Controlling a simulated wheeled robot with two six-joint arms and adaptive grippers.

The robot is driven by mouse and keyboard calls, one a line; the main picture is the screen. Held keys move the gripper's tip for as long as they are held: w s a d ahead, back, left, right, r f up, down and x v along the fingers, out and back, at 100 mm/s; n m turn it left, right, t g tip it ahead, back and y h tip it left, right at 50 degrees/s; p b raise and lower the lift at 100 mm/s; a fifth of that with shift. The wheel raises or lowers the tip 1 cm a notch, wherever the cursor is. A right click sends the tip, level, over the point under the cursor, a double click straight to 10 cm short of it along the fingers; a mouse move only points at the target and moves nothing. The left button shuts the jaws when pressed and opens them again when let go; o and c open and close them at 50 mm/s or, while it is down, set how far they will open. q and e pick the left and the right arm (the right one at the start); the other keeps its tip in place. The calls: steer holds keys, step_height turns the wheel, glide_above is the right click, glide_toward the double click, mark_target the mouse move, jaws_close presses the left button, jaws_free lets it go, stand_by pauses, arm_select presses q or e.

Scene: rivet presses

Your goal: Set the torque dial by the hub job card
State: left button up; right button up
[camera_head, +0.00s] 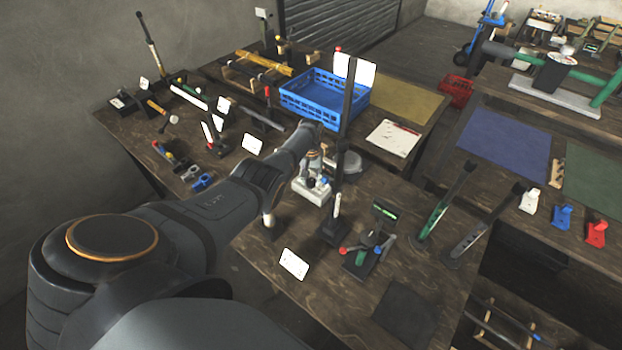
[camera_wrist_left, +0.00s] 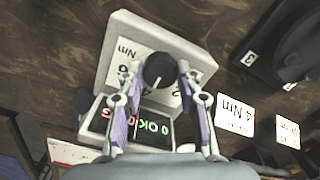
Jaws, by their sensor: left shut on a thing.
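The torque dial (camera_wrist_left: 160,71) is a round black knob with a light pointer line on a pale grey tester (camera_wrist_left: 115,30). The dial face carries "Nm" labels, partly covered by the knob and fingers. My left gripper (camera_wrist_left: 158,78) is shut on the knob, one finger on each side. In the head view my left gripper (camera_head: 314,160) is over the pale tester (camera_head: 310,192). A white card (camera_wrist_left: 236,115) reading "4 Nm" upside down lies right of the tester in the wrist view. I cannot tell which card is the hub one. My right gripper is not in view.
A dark display (camera_wrist_left: 149,134) on the tester shows green "OK" and red text. A black post (camera_head: 334,229) with two white cards on top stands close right of my left gripper. A blue crate (camera_head: 322,99) stands behind. A white card (camera_head: 294,263) stands at the front.

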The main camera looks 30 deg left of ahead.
mark_target(311, 180)
arm_select(q)
steer(key=o, duration=1)
steer(key=shift+o, duration=0.7)
step_height(311, 180, up, 12)
